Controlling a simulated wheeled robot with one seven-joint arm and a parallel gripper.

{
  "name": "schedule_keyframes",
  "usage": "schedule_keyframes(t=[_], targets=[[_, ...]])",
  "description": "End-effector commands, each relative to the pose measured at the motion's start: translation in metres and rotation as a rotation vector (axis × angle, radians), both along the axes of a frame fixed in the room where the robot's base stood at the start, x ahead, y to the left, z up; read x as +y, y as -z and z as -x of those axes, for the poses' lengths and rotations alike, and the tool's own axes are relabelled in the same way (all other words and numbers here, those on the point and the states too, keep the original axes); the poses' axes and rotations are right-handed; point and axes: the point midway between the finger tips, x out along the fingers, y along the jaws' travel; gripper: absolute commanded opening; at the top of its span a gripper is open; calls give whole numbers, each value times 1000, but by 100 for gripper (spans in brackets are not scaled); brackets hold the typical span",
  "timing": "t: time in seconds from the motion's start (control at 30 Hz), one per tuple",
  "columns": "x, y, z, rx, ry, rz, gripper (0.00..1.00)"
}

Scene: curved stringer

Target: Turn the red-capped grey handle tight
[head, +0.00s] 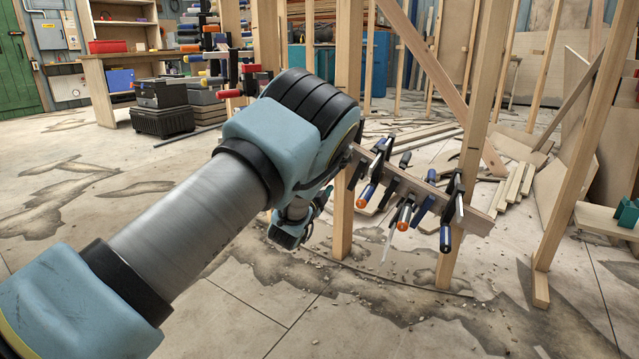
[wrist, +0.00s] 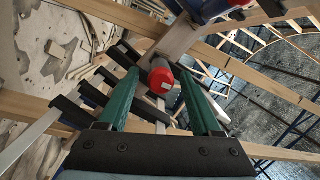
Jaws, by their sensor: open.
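The red cap (wrist: 159,76) of the handle faces the camera in the wrist view, with a small pale mark on its end. The grey handle behind it is mostly hidden by the cap. My gripper (wrist: 160,70) is open, with one green finger on each side of the cap. A gap shows on both sides, and I cannot tell how far the fingertips reach along the handle. In the head view my arm hides the gripper fingers, and I cannot make out the red-capped handle there.
In the wrist view dark clamp bars (wrist: 98,96) lie close left of my fingers. Timber offcuts (head: 515,187) lie on the floor behind.

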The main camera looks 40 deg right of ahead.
Motion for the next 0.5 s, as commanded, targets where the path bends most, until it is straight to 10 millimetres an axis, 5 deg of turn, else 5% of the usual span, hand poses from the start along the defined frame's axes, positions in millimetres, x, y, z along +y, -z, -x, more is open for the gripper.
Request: schedule_keyframes(t=[0.2, 0.5], targets=[[30, 2, 15, 1, 0, -2, 66], [39, 5, 19, 0, 1, 0, 66]])
